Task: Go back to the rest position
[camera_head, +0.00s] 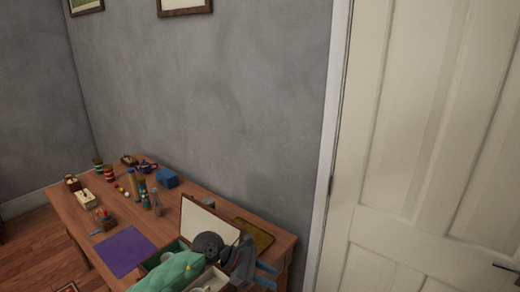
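My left gripper (268,275) is at the near right end of the wooden table (71,215), low in the picture. Its two blue-grey fingers are apart and point right, with nothing seen between them. It is close to an open case (206,222) with a raised pale lid. My arm hides part of this case. My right gripper is not in view.
A purple mat (124,250), a blue box (167,178), a cream box (86,198) and a yellowish tray (254,236) are on the table. Several bottles and small items stand behind the mat. A grey wall (230,100) and white door (420,130) stand beyond.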

